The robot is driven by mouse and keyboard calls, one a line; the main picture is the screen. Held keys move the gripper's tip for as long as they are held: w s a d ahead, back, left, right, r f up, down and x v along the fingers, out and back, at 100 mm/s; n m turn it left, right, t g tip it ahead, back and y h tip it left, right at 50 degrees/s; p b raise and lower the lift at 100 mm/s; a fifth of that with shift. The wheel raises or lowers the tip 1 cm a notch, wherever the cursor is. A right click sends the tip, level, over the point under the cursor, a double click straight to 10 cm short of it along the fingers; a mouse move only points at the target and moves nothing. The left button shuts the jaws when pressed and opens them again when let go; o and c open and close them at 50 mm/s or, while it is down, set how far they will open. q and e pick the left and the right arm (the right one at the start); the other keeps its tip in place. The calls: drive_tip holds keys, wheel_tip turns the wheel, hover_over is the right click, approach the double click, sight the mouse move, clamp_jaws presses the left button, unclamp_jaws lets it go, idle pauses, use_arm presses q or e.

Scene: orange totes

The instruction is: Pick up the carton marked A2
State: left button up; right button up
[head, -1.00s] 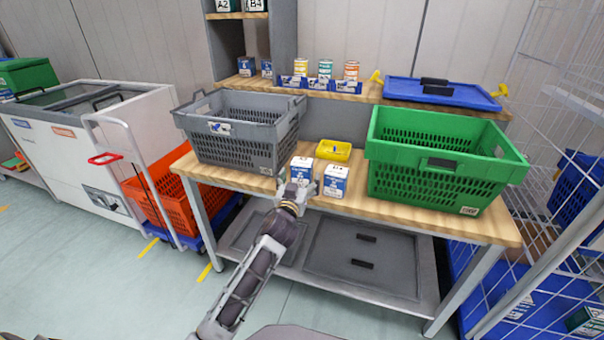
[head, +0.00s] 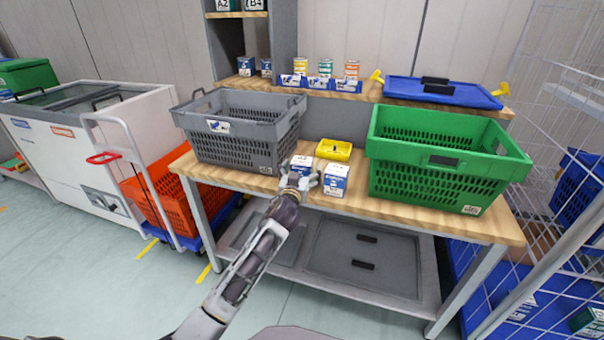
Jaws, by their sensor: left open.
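Two small white and blue cartons stand side by side on the wooden bench, the left carton (head: 302,161) and the right carton (head: 336,181). Their marks are too small to read. My left gripper (head: 299,178) is open, with its fingers in front of the left carton and hiding its lower part. I cannot tell whether the fingers touch it. On the high shelf at the top, a box marked A2 (head: 224,4) stands beside a box marked B4 (head: 256,4), both cut by the picture edge. My right gripper is out of view.
A grey crate (head: 235,140) stands left of the cartons and a green crate (head: 440,165) right. A small yellow tray (head: 334,150) lies just behind them. The back ledge holds cans, small boxes and a blue lid (head: 440,92). A wire cage stands at right.

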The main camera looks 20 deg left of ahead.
use_arm(q)
drive_tip(key=shift+w, duration=0.15)
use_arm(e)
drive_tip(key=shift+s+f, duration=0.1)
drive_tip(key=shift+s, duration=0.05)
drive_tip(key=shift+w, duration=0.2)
use_arm(q)
drive_tip(key=c, duration=0.7)
drive_tip(key=shift+r, duration=0.1)
drive_tip(key=c, duration=0.6)
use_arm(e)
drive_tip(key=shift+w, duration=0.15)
use_arm(q)
drive_tip(key=shift+r, duration=0.1)
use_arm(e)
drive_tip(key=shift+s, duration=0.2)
